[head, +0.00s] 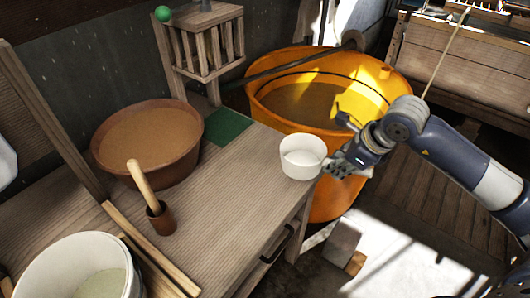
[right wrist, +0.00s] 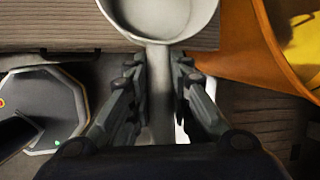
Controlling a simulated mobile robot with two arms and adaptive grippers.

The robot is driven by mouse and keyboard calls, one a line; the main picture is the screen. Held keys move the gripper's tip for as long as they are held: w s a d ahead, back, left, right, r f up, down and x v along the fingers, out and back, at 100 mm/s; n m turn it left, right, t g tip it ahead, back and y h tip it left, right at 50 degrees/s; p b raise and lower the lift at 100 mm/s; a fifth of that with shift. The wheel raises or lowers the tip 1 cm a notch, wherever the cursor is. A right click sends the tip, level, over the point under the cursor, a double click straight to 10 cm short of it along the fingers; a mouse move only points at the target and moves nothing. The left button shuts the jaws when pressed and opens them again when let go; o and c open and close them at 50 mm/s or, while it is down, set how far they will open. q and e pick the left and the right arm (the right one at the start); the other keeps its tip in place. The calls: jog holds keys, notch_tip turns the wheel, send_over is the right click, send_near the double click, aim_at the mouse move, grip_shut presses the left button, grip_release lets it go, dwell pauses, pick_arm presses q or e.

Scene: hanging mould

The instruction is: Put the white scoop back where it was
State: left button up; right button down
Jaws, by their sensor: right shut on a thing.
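The white scoop (head: 302,157) is a round cup with a handle, held near the right front corner of the wooden table in the head view. My right gripper (head: 345,163) is shut on its handle. The right wrist view shows the handle (right wrist: 160,85) between the two fingers (right wrist: 160,95) and the cup beyond them, above the table edge. I cannot tell whether the cup touches the tabletop. My left gripper does not show.
On the table (head: 240,200) stand a brown bowl (head: 150,148), a wooden pestle in a small cup (head: 160,218) and a white bucket (head: 80,270). A green mat (head: 226,127) lies near a small wooden cage (head: 208,50). A large orange tub (head: 330,205) stands behind the table's right end.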

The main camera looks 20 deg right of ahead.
aim_at(294, 140)
jog(key=shift+w, duration=0.35)
jog(key=w+a+p, duration=0.1)
jog(key=w+a, duration=0.1)
jog(key=w, duration=0.2)
jog(key=w+a+p, duration=0.1)
jog(key=w+a, duration=0.1)
jog(key=w, duration=0.2)
jog(key=w+a+f+p, duration=0.1)
jog(key=w+a+p, duration=0.1)
jog(key=w, duration=0.2)
jog(key=shift+w+a+f, duration=0.1)
jog(key=shift+w+a, duration=0.1)
jog(key=shift+a, duration=0.2)
jog(key=shift+w+a+f, duration=0.1)
jog(key=shift+w+a, duration=0.2)
jog(key=shift+w, duration=0.2)
notch_tip(294, 140, down, 4)
jog(key=shift+w+r+p, duration=0.1)
jog(key=shift+r+p, duration=0.1)
jog(key=shift+p, duration=0.55)
jog(key=c, duration=1.5)
grip_release()
jog(key=shift+o, duration=0.2)
